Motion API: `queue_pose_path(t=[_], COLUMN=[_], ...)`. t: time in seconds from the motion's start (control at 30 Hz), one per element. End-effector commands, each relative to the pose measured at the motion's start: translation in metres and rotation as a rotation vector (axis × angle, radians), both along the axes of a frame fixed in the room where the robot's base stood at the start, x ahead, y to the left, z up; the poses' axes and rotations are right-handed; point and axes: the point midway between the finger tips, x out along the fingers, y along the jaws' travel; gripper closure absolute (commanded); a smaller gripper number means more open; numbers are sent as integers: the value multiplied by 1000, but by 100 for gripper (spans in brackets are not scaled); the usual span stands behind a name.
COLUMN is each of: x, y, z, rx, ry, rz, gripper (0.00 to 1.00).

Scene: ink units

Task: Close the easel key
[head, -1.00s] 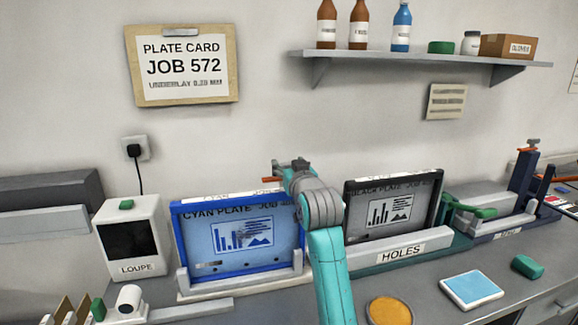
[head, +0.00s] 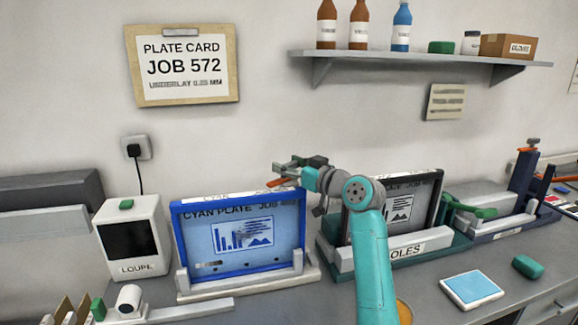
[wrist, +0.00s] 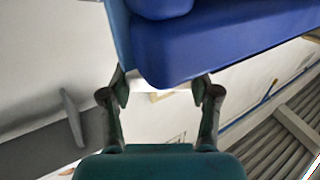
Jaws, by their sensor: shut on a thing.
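The cyan plate (head: 240,240) stands upright in a blue-framed easel on the bench. An orange bar, which I take for the easel key (head: 281,183), shows at the frame's upper right corner. My gripper (head: 296,168) is at this corner, reaching in from the right, with its jaws closed on the key. In the wrist view, a large blue body (wrist: 215,45) lies just beyond my fingertips (wrist: 160,95). The blue body hides most of what lies between the tips, and the orange bar cannot be made out there.
The black plate (head: 403,207) stands on the HOLES unit (head: 400,250), partly behind my arm. The white LOUPE box (head: 133,240) is left of the easel. A blue pad (head: 471,289) and a green block (head: 527,266) lie at the front right. A shelf (head: 420,58) hangs above.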

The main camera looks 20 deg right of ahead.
Motion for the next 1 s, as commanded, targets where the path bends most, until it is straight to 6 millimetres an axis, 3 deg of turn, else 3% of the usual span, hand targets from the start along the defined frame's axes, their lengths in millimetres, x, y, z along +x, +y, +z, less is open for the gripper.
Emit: queue_pose_path(t=[0.6,1.0], x=[1,1], y=[0,0], z=[1,0], rx=[0,-1], ry=[0,1], rz=[522,667], gripper=[100,100])
